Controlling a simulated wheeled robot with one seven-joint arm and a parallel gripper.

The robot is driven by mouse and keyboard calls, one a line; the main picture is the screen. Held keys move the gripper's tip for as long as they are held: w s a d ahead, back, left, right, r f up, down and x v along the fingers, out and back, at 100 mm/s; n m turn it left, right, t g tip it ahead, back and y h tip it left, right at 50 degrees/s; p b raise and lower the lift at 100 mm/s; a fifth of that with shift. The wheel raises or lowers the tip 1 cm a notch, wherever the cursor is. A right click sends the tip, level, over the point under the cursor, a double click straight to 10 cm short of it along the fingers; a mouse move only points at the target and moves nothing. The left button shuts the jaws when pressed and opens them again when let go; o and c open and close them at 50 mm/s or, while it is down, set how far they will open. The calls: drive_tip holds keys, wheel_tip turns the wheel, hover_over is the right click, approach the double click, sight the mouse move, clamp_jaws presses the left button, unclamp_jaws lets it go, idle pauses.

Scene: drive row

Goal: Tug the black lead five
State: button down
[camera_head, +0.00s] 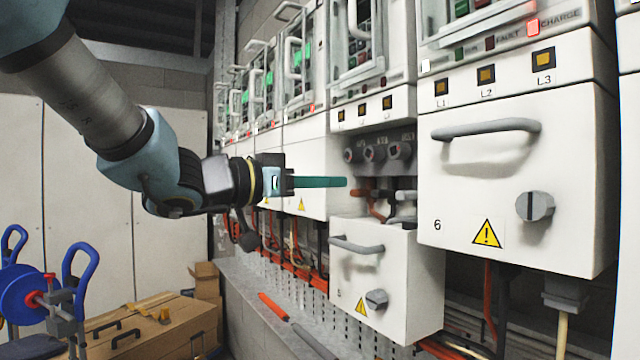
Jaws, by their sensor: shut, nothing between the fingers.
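My gripper (343,182) has teal fingers, shut and empty. They point right, level with the open bay of the cabinet left of unit 6, and overlap its left edge in the picture. This bay has three round dark grey terminals (374,152) in a row under its top. Below them I see an orange-brown lead (374,206) and a grey piece (403,196). A black lead cannot be told apart clearly in the dark bay. The white box front (390,272) with a grey handle and knob stands out below the bay; its number is too small to read surely.
Unit 6 (515,170), with a handle and knob, projects on the right. More cabinets (305,165) recede at left. An orange-and-grey tool (297,325) lies on the grey ledge. A blue reel (25,295) and a brown case (150,335) stand at lower left. Free room lies left of my arm.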

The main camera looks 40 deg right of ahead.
drive_tip(key=b, duration=0.2)
approach(389, 183)
drive_tip(key=shift+s+d+r, duration=0.1)
drive_tip(key=shift+d, duration=1.15)
drive_tip(key=shift+s+d+r, duration=0.1)
drive_tip(key=shift+d, duration=1.15)
drive_tip(key=shift+f+b, duration=0.35)
drive_tip(key=shift+f, duration=0.35)
drive_tip(key=shift+r, duration=0.1)
drive_tip(key=shift+r+p, duration=0.35)
drive_tip(key=shift+p, duration=0.2)
drive_tip(key=shift+w+a, duration=0.1)
drive_tip(key=shift+a, duration=0.4)
drive_tip(key=a+p, duration=0.2)
drive_tip(key=a, duration=0.7)
drive_tip(key=shift+w+p, duration=0.2)
drive_tip(key=shift+p, duration=0.1)
drive_tip(key=shift+w, duration=0.15)
